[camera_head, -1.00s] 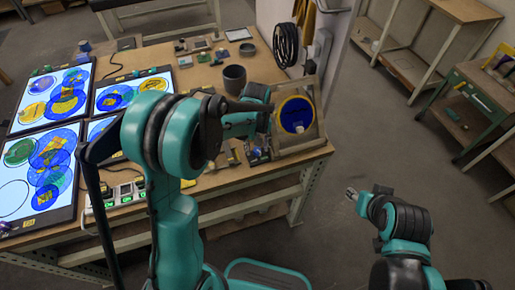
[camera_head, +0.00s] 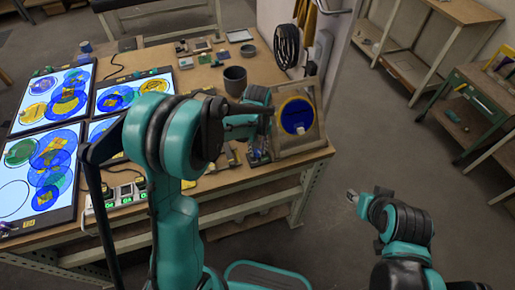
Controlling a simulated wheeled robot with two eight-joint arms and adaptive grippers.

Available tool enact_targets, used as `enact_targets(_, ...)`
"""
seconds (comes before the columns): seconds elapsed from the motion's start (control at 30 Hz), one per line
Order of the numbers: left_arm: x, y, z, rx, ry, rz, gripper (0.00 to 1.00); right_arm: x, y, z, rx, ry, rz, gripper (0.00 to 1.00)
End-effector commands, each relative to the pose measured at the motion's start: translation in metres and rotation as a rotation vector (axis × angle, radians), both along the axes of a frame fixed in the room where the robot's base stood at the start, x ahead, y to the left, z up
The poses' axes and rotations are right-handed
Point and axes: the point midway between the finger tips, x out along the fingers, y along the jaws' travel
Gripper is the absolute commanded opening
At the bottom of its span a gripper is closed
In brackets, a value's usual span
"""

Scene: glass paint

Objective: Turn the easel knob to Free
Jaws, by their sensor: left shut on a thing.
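The easel (camera_head: 318,127) is a tilted wooden frame at the right end of the workbench. It holds a round blue glass piece with a yellow rim (camera_head: 296,116). My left gripper (camera_head: 258,152) is at the easel's lower left side, low over the bench and mostly hidden by its own arm. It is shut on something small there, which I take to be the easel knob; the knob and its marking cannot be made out. My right gripper (camera_head: 352,196) is out over the floor, away from the bench; its finger gap is too small to read.
Lit panels with coloured glass circles (camera_head: 44,150) fill the bench's left side. A dark grey cup (camera_head: 235,80) stands behind my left forearm. A green cart (camera_head: 478,108) stands far right. The floor around my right arm is clear.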

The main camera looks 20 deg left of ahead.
Motion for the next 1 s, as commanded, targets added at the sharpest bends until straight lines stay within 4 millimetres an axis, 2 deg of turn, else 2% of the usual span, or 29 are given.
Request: enact_targets(1.0,0.0,-0.0011,-0.0002,0.0,0.0,-0.841,0.0,0.0,0.0,-0.0086,0.0,0.0,0.0,0.4)
